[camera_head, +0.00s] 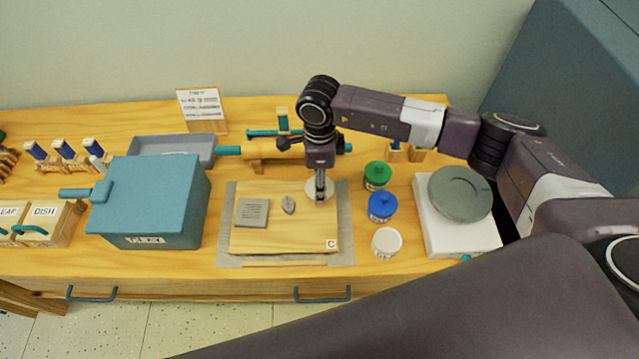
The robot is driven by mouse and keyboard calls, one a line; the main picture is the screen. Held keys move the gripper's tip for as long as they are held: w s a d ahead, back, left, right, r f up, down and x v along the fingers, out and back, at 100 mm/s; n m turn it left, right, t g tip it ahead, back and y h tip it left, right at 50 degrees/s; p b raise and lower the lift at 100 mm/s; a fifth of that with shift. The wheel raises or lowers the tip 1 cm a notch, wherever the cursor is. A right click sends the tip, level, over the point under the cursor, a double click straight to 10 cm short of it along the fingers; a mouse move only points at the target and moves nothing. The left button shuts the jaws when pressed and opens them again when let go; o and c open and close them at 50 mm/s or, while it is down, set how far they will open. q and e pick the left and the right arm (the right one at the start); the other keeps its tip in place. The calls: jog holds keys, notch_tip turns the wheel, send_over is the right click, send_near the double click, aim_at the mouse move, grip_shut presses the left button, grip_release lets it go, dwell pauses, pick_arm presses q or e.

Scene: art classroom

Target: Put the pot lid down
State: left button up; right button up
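The pot lid (311,189) looks like a pale round disc at the upper right of the wooden board (290,236), which is marked C. My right gripper (320,195) points straight down with its fingers close together at the lid's middle and seems shut on it. The fingers cover the lid's centre, so any knob is hidden. I cannot tell whether the lid touches the board or is held just above it. My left gripper is not in view.
On the board lie a grey square tile (252,212) and a small grey piece (288,205). Green (377,175), blue (382,206) and white (387,242) jars stand right of it. A teal box (150,200) stands left; a round-topped wheel or scale (460,193) stands right.

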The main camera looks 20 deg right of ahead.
notch_tip(320, 180, down, 2)
jog(key=shift+f, duration=0.15)
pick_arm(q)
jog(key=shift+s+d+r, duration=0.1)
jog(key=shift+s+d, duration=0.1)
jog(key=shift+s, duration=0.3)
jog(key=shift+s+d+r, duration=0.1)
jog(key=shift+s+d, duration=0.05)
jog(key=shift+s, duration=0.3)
pick_arm(e)
jog(key=shift+f, duration=0.25)
jog(key=o, duration=0.8)
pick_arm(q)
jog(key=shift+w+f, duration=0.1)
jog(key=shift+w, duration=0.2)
pick_arm(e)
jog(key=shift+o, duration=0.2)
jog(key=shift+r, duration=0.15)
